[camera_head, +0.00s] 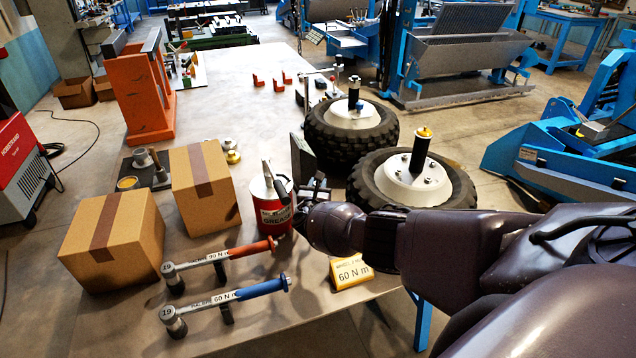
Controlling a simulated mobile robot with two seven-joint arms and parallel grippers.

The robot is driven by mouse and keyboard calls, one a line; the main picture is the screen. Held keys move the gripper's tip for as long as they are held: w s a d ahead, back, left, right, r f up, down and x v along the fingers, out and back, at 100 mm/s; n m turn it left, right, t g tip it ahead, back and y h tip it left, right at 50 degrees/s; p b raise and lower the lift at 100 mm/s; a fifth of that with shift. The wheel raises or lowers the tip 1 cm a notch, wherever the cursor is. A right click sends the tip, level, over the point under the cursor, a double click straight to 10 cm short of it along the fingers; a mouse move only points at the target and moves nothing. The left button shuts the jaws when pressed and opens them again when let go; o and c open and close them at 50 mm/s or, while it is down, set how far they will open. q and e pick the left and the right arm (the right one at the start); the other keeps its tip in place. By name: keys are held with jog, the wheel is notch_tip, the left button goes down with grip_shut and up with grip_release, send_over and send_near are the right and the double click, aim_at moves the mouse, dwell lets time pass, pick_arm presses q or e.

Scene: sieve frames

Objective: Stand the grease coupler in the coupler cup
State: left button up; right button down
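A red and white can labelled GREASE (271,212) stands on the table, with a grey piece (268,174) rising at its top. My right gripper (290,190) is beside the can's upper right. Its fingers are small and overlap the can and a dark upright plate (303,158), so whether they hold anything is unclear. A grey cup-like piece (143,158) stands on a dark base at the left, behind the boxes; it may be the coupler cup. I cannot pick out the grease coupler for certain. My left gripper is not in view.
Two cardboard boxes (112,240) (205,188) stand left of the can. Two torque wrenches (222,257) (228,297) lie in front, with a yellow 60 N m block (352,272). Two tyres (350,128) (411,180) are at right. The table's middle back is mostly clear.

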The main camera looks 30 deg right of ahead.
jog(key=shift+f+b, duration=1.4)
jog(key=shift+f, duration=0.15)
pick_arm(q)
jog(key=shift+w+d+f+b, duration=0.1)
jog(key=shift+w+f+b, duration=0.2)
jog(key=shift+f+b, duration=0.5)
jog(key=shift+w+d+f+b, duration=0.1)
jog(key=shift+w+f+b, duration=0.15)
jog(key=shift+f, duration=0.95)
pick_arm(e)
jog(key=shift+f, duration=1.2)
jog(key=c, duration=0.8)
grip_release()
jog(key=shift+c, duration=0.2)
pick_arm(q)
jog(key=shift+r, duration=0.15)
